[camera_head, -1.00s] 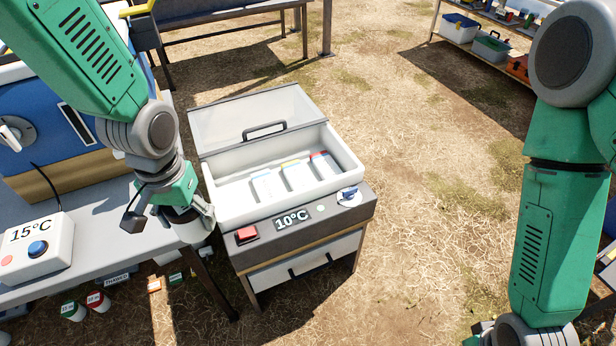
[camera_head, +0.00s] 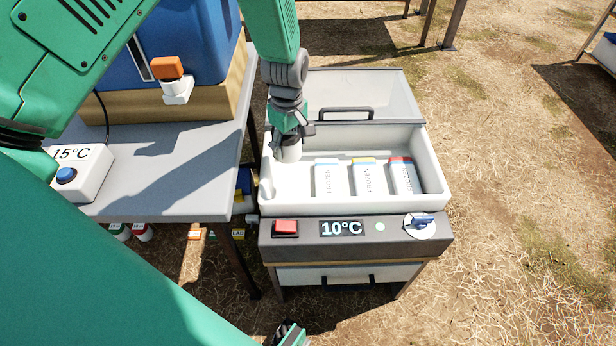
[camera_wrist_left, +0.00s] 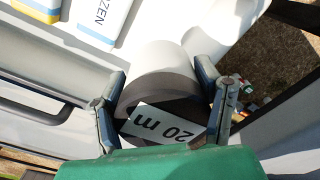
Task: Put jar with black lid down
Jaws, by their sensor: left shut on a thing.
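My left gripper (camera_head: 287,132) is inside the left back corner of an open white cooler box (camera_head: 340,202). It is shut on the jar with black lid (camera_head: 288,153). In the left wrist view the jar's light body (camera_wrist_left: 163,58) points away from the gripper (camera_wrist_left: 165,105), and its dark lid with a "20 m" label sits between the fingers. The jar is over or on the cooler floor; I cannot tell whether it touches.
Three packs marked FROZEN, with blue (camera_head: 327,178), yellow (camera_head: 366,177) and red (camera_head: 403,176) ends, lie right of the jar. A red button (camera_head: 285,228), a 10°C display and a knob (camera_head: 420,224) are in front. A grey table (camera_head: 180,165) stands left.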

